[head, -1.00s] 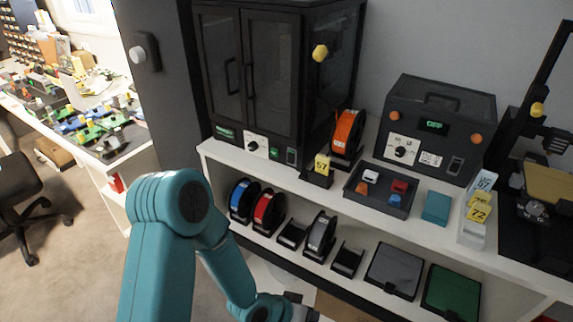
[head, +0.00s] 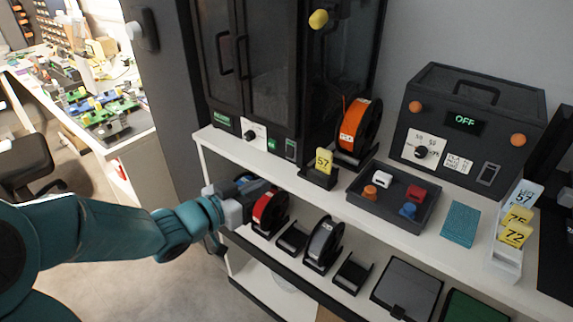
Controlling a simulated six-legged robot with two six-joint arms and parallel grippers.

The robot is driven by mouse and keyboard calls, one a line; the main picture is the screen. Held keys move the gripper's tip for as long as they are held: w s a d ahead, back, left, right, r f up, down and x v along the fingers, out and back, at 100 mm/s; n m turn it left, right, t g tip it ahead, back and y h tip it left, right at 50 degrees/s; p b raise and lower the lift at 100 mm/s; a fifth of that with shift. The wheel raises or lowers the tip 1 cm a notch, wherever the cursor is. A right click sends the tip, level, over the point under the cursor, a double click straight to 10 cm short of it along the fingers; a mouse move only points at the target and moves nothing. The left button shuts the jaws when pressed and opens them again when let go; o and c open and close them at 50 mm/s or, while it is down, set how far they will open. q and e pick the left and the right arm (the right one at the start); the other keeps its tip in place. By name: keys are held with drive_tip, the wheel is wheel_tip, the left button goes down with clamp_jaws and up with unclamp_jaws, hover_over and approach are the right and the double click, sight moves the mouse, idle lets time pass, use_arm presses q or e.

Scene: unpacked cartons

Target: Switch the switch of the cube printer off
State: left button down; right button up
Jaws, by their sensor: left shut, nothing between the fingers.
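A tall black cabinet with two glazed doors (head: 262,70) stands at the left of the upper shelf; I take it for the cube printer, but no label confirms this. Its lower front carries a small green display, a white dial plate and a dark rocker switch (head: 291,149); the rocker's position is too small to tell. A black box with a handle (head: 475,110) stands to the right, its display reading OFF, with its own rocker (head: 488,174). My left gripper (head: 268,188) is shut and empty, below the cabinet's front by the lower-shelf spools. My right gripper is out of view.
An orange spool (head: 357,130), a yellow 57 tag (head: 324,161) and a tray (head: 385,215) stand on the upper shelf. A red spool (head: 270,212) and a grey spool (head: 325,245) stand below. The white shelf edge (head: 300,185) lies close to my left gripper.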

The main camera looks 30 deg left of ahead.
use_arm(q)
drive_tip(key=s+a, duration=0.1)
drive_tip(key=s+a+y+b, duration=0.1)
drive_tip(key=a, duration=0.1)
drive_tip(key=shift+r+t, duration=0.3)
drive_tip(key=shift+r, duration=0.1)
approach(289, 155)
drive_tip(key=shift+y, duration=0.3)
drive_tip(key=w, duration=0.4)
drive_tip(key=w+d, duration=0.1)
drive_tip(key=w, duration=0.1)
drive_tip(key=shift+w+f, duration=0.35)
drive_tip(key=shift+w, duration=0.05)
